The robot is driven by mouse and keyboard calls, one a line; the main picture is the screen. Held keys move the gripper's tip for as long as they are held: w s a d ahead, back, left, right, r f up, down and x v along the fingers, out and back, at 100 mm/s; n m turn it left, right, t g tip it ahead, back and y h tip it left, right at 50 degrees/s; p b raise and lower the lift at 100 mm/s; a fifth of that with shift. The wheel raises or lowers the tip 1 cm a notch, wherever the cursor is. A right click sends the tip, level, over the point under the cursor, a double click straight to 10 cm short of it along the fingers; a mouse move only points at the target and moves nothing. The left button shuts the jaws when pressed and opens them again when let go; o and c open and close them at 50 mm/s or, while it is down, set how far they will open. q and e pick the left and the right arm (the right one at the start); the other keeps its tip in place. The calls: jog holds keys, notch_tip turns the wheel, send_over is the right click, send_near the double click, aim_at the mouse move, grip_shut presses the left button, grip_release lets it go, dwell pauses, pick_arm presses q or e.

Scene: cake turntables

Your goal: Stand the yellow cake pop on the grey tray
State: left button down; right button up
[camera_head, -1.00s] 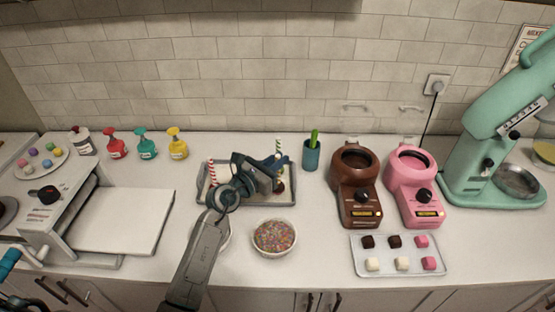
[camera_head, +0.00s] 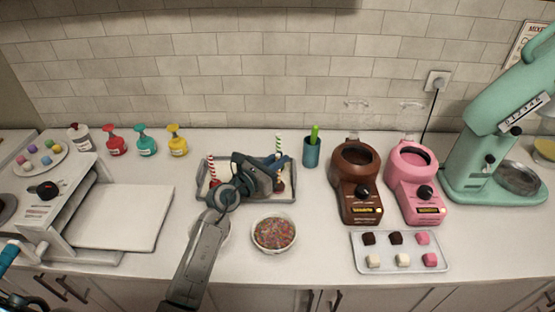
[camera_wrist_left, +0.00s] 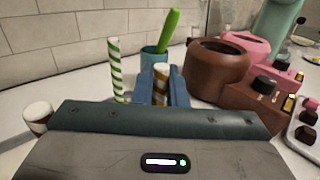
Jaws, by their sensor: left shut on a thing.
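The grey tray (camera_head: 265,201) lies on the counter left of the middle, partly hidden by my left gripper (camera_head: 278,163). In the left wrist view, this gripper (camera_wrist_left: 161,88) is shut on the yellow-and-white striped stick of the yellow cake pop (camera_wrist_left: 160,78). The cake pop's lower end is hidden, so I cannot tell whether it touches the tray. A red-striped stick (camera_head: 212,168) stands at the tray's left. A green-striped stick (camera_head: 278,143) stands at its back right and also shows in the left wrist view (camera_wrist_left: 116,72).
A bowl of sprinkles (camera_head: 273,234) stands in front of the tray. A teal cup with a green utensil (camera_head: 311,153) stands right of it, then brown (camera_head: 357,190) and pink (camera_head: 415,180) melting pots. Coloured bottles (camera_head: 146,145) stand back left.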

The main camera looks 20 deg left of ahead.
pick_arm(q)
jog(key=c, duration=1.4)
grip_release()
jog(key=b+v, duration=0.2)
jog(key=v, duration=0.8)
jog(key=shift+s+a, duration=0.2)
jog(key=shift+s, duration=0.15)
jog(key=shift+f, duration=0.1)
